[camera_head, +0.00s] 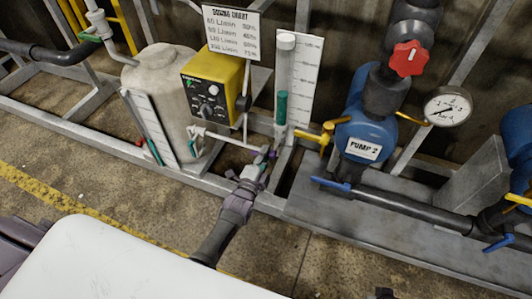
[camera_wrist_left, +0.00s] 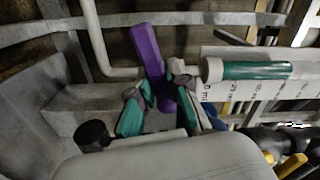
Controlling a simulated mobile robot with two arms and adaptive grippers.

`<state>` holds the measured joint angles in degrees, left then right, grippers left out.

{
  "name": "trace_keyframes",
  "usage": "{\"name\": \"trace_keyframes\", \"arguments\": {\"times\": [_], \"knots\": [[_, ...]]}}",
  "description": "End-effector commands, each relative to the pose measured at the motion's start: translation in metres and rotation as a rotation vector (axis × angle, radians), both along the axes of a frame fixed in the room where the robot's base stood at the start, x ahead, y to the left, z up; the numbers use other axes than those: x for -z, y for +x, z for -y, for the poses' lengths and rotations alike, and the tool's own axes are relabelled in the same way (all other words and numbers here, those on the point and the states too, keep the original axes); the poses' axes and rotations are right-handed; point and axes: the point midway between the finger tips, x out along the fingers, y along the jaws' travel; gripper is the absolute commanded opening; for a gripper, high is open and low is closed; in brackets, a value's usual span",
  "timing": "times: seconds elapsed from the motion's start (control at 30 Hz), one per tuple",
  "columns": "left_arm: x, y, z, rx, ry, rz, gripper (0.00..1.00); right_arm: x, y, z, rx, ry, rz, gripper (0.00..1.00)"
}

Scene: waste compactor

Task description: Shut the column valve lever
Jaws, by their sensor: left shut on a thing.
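The purple column valve lever (camera_wrist_left: 148,55) stands out between my left gripper's fingers in the left wrist view, slanting up and slightly left, crosswise to the column. In the head view only a small purple bit of the lever (camera_head: 272,154) shows at the foot of the column. My left gripper (camera_head: 258,169) reaches it from the front; in the wrist view its teal-padded fingers (camera_wrist_left: 164,110) are closed on the lever's lower part. The clear column (camera_head: 283,90) with green liquid stands upright just behind; it also shows in the wrist view (camera_wrist_left: 245,70). The valve body is mostly hidden.
A white pipe (camera_head: 228,140) runs to the valve from the left. A yellow dosing box (camera_head: 213,88) and pale tank (camera_head: 160,85) stand left. Blue Pump 2 (camera_head: 365,125) and a yellow handle (camera_head: 326,134) are close on the right. A metal frame rail (camera_head: 265,202) crosses in front.

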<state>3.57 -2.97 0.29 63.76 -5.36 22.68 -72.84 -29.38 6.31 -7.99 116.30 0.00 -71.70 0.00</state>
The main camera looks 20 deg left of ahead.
Motion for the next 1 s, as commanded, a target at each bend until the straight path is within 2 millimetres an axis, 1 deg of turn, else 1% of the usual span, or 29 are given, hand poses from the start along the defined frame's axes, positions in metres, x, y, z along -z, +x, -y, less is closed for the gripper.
{"name": "trace_keyframes", "arguments": {"times": [0.2, 0.4, 0.67, 1.0], "knots": [[-0.002, -0.001, 0.0, 0.001, 0.147, 0.001, 0.0, 0.01, 0.0, 0.0, -0.001, 0.0, -0.004, 0.0], [-0.004, -0.001, 0.0, 0.001, 0.234, 0.004, 0.0, 0.013, 0.0, 0.0, -0.001, 0.0, -0.005, 0.0], [-0.005, -0.001, 0.0, 0.002, 0.281, 0.006, 0.0, 0.014, -0.001, 0.0, -0.001, 0.0, -0.006, 0.0], [-0.005, -0.001, 0.0, 0.002, 0.286, 0.006, 0.0, 0.015, -0.001, -0.001, -0.001, 0.001, -0.006, 0.0]]}}
